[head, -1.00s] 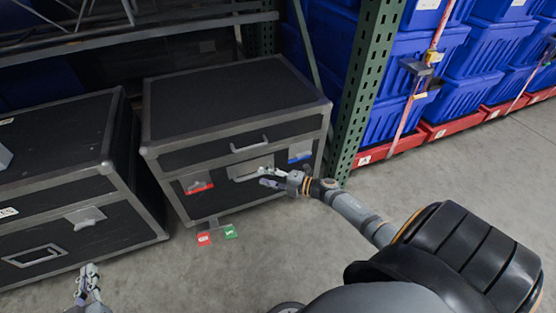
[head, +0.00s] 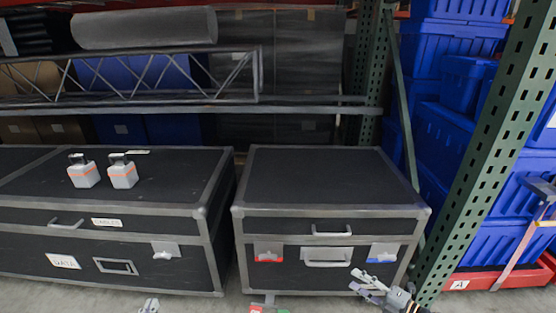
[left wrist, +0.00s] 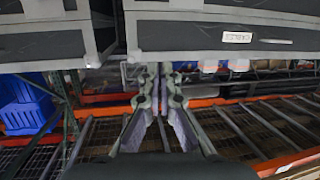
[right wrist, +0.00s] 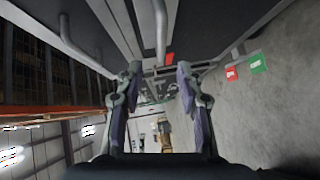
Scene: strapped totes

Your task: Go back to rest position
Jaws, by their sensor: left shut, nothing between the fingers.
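My left gripper (head: 149,305) shows at the bottom edge of the head view, in front of the left black case. In the left wrist view its fingers (left wrist: 160,78) meet at the tips with nothing between them. My right gripper (head: 368,285) is in front of the lower right part of the right black case (head: 330,180), by the blue-marked latch (head: 382,253). In the right wrist view its fingers (right wrist: 158,72) stand apart with nothing held between them. Whether it touches the case cannot be told.
The left black case (head: 130,200) carries two small grey-and-orange boxes (head: 123,173). A green rack post (head: 500,140) stands at the right, with stacked blue totes (head: 465,150) beyond it. A metal truss (head: 150,80) lies on the shelf behind. Red and green tags (right wrist: 232,73) show near the floor.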

